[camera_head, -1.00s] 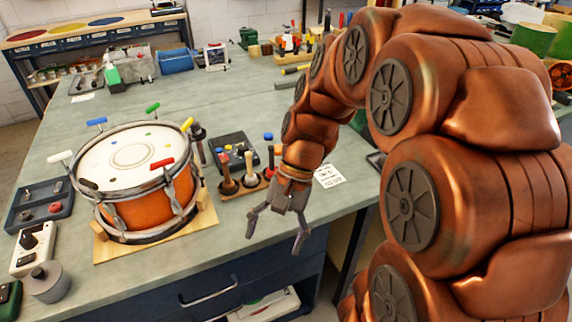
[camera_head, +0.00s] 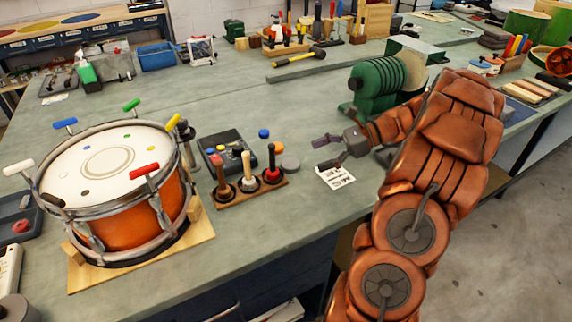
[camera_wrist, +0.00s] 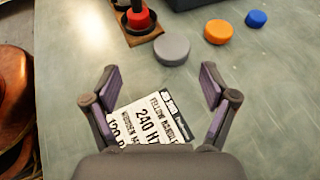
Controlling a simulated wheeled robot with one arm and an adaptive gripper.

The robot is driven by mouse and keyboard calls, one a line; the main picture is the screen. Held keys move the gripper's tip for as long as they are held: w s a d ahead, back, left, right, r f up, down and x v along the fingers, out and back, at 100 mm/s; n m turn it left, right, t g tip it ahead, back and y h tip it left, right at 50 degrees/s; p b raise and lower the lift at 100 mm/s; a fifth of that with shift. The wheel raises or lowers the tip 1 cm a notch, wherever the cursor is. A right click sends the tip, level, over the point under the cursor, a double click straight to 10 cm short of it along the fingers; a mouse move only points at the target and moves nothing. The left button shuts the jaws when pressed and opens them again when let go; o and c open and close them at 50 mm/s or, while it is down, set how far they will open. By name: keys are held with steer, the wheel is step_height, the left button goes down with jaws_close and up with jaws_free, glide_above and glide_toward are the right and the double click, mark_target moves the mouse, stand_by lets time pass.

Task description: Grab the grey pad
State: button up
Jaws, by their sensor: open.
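The grey pad (camera_head: 290,163) is a small flat disc on the bench, just right of the wooden tool holder. It also shows in the wrist view (camera_wrist: 172,50), ahead of the fingertips and slightly right of centre. My gripper (camera_head: 321,153) is open and empty, to the right of the pad in the head view. In the wrist view my gripper (camera_wrist: 160,82) has its two fingers spread wide, with a printed card below and between them. Nothing hides the pad.
The holder (camera_head: 248,187) with several upright tools stands close left of the pad. An orange disc (camera_wrist: 218,32) and a blue disc (camera_wrist: 256,18) lie beyond it. The printed card (camera_head: 335,176) lies nearby. A drum (camera_head: 110,180) stands left, a green machine (camera_head: 375,85) behind my gripper.

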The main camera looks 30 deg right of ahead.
mark_target(296, 162)
steer(key=shift+w+d+f+m+t, duration=0.15)
steer(key=shift+d+f+m+t, duration=0.15)
steer(key=shift+d, duration=0.4)
steer(key=shift+p+x, duration=0.3)
steer(key=shift+x, duration=3.45)
steer(key=shift+w+d, duration=0.1)
steer(key=shift+w, duration=0.05)
steer(key=c, duration=1.3)
steer(key=shift+c, duration=0.2)
